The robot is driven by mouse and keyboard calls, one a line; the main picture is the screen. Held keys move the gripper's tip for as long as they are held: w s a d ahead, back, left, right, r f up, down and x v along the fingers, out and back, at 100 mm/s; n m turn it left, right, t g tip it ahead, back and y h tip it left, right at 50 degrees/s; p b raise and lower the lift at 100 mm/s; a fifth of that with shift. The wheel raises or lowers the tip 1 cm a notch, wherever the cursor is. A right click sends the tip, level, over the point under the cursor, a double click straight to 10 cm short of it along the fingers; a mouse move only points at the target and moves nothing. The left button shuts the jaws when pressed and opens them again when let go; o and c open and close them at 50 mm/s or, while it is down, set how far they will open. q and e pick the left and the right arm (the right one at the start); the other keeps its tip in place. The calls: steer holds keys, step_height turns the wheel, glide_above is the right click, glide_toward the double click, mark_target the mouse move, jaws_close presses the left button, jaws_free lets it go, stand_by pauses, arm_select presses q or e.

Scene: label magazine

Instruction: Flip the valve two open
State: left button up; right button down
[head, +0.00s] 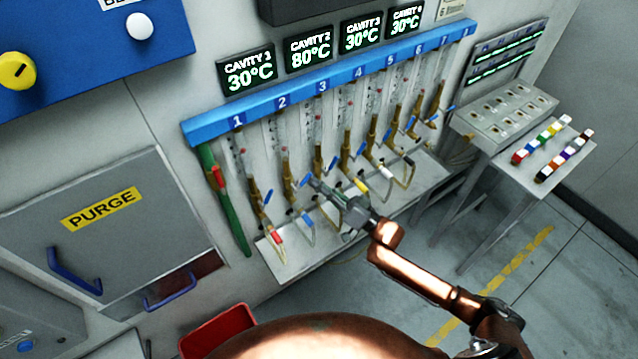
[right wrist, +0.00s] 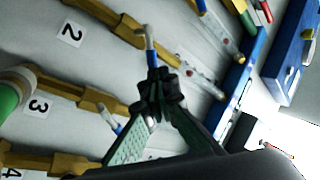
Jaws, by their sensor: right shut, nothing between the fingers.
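Valve two is on the brass pipe under the blue number 2 (head: 282,102). Its blue lever (head: 306,181) sticks out from the pipe, slanting up to the right in the head view. My right gripper (head: 316,184) is right at the lever's tip. In the right wrist view the shut fingertips (right wrist: 155,88) are at the end of the blue and white lever (right wrist: 151,52), with nothing held between them; I cannot tell whether they touch it. The label 2 (right wrist: 70,33) lies beside that lever's brass pipe. My left gripper is not in view.
Neighbouring pipes with similar blue levers stand close on both sides, valve three's lever (right wrist: 110,122) below the fingers. A white shelf (head: 275,255) with hoses runs beneath. A small side table (head: 545,150) stands right. A grey PURGE box (head: 110,230) is left.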

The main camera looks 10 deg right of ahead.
steer(key=n+g+p, duration=0.1)
steer(key=n+p, duration=0.1)
steer(key=a+r+n+g+p, duration=0.1)
steer(key=n+p, duration=0.1)
steer(key=s+a+r+n+g+h+p, duration=0.1)
steer(key=n+g+p, duration=0.1)
steer(key=n, duration=0.1)
steer(key=shift+a+r+p, duration=0.15)
steer(key=shift+p, duration=0.25)
steer(key=b+v, duration=0.1)
steer(key=v, duration=1.3)
steer(key=shift+f, duration=0.3)
steer(key=shift+a, duration=0.1)
